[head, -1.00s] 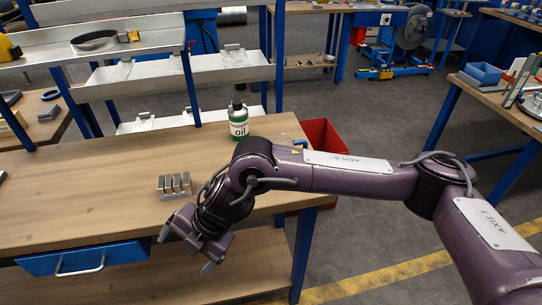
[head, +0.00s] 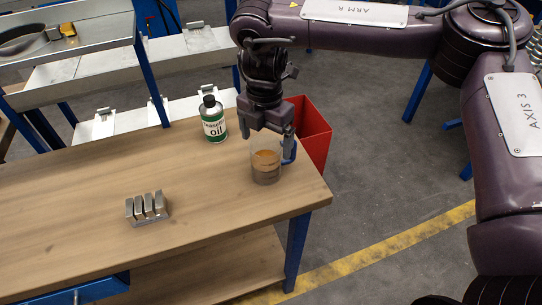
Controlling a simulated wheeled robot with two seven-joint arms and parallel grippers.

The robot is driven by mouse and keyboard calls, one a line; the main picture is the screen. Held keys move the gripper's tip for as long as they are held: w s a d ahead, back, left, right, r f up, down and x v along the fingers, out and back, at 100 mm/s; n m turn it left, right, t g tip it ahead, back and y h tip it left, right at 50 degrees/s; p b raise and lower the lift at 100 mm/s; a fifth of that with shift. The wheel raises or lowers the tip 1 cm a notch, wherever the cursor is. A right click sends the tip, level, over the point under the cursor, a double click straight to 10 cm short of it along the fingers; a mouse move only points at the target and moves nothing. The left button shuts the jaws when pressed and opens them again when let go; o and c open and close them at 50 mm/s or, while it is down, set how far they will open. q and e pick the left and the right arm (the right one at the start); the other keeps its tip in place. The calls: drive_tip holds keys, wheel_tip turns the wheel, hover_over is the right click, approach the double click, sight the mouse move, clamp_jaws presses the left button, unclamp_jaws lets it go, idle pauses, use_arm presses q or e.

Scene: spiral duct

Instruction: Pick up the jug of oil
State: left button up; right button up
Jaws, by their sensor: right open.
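A clear jug (head: 266,172) with brown oil in it and a blue handle on its right side stands upright near the right end of the wooden workbench. My right gripper (head: 268,138) points down at the jug's top, open, with its fingers by the rim. Whether they touch the jug I cannot tell. The gripper hides the far part of the rim. A dark-capped bottle (head: 213,122) with a green and white label reading "oil" stands to the left of the jug. My left gripper is out of view.
A slotted metal block (head: 147,208) sits on the workbench (head: 90,190). A red bin (head: 313,135) stands just beyond the bench's right end. Metal shelving (head: 90,50) with blue posts runs along the back.

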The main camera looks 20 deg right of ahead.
sight(267, 154)
drive_tip(key=f, duration=0.3)
drive_tip(key=shift+w+d+f+p, duration=0.2)
drive_tip(key=shift+f+p, duration=0.1)
drive_tip(key=shift+p, duration=0.1)
wheel_tip(267, 154, down, 2)
drive_tip(key=shift+f, duration=0.2)
drive_tip(key=c, duration=0.6)
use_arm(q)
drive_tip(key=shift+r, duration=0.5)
use_arm(e)
drive_tip(key=c, duration=0.5)
drive_tip(key=shift+r, duration=0.25)
